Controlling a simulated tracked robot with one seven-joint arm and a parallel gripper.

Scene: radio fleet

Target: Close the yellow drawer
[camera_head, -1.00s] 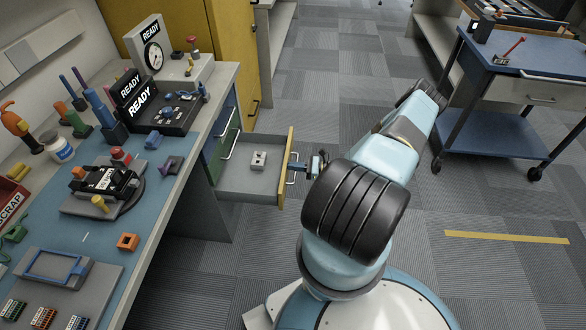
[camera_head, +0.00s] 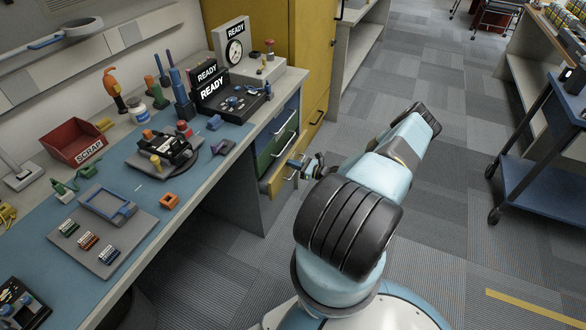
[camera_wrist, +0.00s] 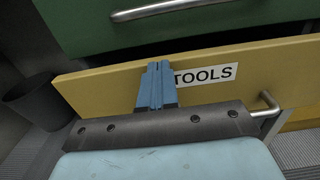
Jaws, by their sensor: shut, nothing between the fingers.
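The yellow drawer (camera_head: 277,181) is low in the workbench's drawer stack, below the green drawer (camera_head: 268,158). In the wrist view, the yellow front (camera_wrist: 95,92) carries a TOOLS label (camera_wrist: 205,76) and a metal handle (camera_wrist: 268,104) at right. My gripper (camera_wrist: 155,84) is shut and empty, its blue fingers against or just before the front, left of the label. In the head view, my gripper (camera_head: 296,163) is at the drawer front, partly hidden by my arm.
The workbench (camera_head: 225,165) with tools and devices runs along the left. A yellow cabinet (camera_head: 310,60) stands behind the drawers. A blue cart (camera_head: 545,165) is at right. Carpet floor (camera_head: 440,200) between is clear. A dark bin (camera_wrist: 35,100) shows at left in the wrist view.

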